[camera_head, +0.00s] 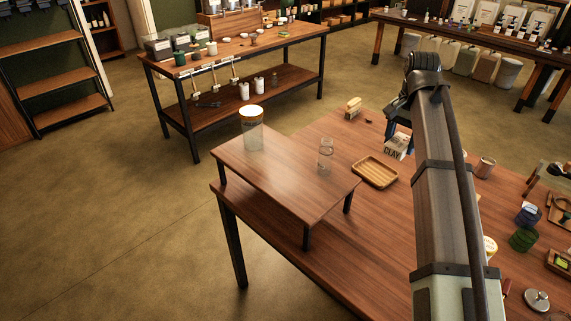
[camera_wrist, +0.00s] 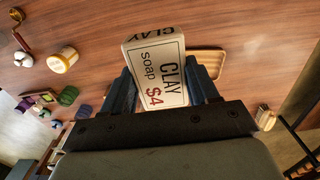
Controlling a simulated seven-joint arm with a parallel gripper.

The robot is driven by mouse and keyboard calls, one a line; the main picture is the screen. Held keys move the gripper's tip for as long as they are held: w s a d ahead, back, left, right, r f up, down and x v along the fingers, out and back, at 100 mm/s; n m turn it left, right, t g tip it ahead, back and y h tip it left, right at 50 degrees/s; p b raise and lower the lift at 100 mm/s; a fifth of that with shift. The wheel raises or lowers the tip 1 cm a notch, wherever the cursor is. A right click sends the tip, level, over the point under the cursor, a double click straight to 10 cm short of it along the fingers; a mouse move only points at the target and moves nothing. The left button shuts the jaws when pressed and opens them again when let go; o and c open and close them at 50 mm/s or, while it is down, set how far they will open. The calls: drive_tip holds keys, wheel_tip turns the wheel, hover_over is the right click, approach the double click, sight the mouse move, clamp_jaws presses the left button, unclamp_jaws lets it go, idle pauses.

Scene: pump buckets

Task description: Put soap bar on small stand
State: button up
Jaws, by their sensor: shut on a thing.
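The soap bar is a white block marked "CLAY soap $4" in the wrist view (camera_wrist: 158,72). It stands between the two blue fingers of my gripper (camera_wrist: 163,82), which is shut on it. In the head view the soap bar (camera_head: 397,147) shows under my gripper (camera_head: 398,133), low over the table behind the wooden tray; I cannot tell its exact height. The small stand (camera_head: 275,181) is a low wooden platform with dark legs at the table's left end.
A ribbed wooden tray (camera_head: 375,172) lies between the stand and my arm. A brush (camera_head: 353,107) is at the table's back edge. A tin (camera_head: 485,167) and green items (camera_head: 523,239) are to the right. The stand's front part is bare.

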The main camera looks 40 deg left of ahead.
drive_tip(key=s+a+r, duration=0.1)
drive_tip(key=s+a, duration=0.3)
drive_tip(key=a, duration=0.4)
drive_tip(key=s+a+r, duration=0.2)
drive_tip(key=s+a, duration=0.3)
drive_tip(key=a, duration=0.3)
hover_over(281, 170)
wheel_tip(281, 170, down, 4)
drive_tip(key=f, duration=0.1)
drive_tip(key=shift+w+f, duration=0.1)
drive_tip(key=shift+f, duration=4.15)
drive_tip(key=shift+f, duration=0.15)
drive_tip(key=o, duration=1.1)
drive_tip(key=shift+o, duration=0.2)
wheel_tip(281, 170, up, 12)
